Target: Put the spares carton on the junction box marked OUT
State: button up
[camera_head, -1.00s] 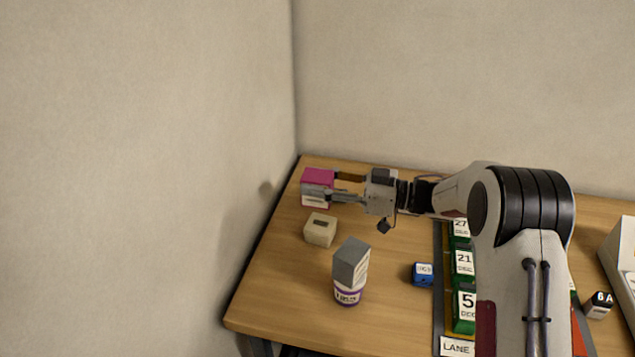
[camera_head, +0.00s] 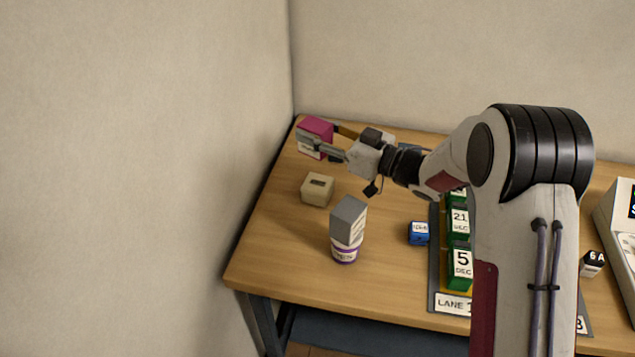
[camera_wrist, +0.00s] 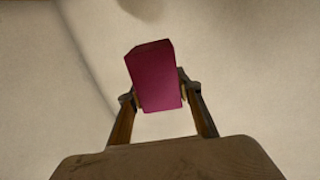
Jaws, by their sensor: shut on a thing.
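A magenta carton (camera_head: 315,127) with a white lower part is held in my gripper (camera_head: 325,142), which is shut on it above the far left corner of the table. The wrist view shows the carton (camera_wrist: 152,75) between the two fingers. The carton's writing is too small to read. A beige box (camera_head: 317,190) with a dark patch on top stands on the table, just nearer than the carton and apart from it. It looks like a junction box, but I cannot read an OUT mark on it.
A wall borders the table's left side. The front left table is clear.

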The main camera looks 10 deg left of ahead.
jog(key=shift+w+d+f+t, duration=0.2)
jog(key=shift+w+f+t, duration=0.05)
jog(key=shift+w+t, duration=0.1)
jog(key=shift+f, duration=0.1)
send_over(318, 183)
jog(key=shift+f, duration=3)
jog(key=shift+f, duration=1.9)
jog(key=shift+f, duration=0.1)
jog(key=o, duration=1.2)
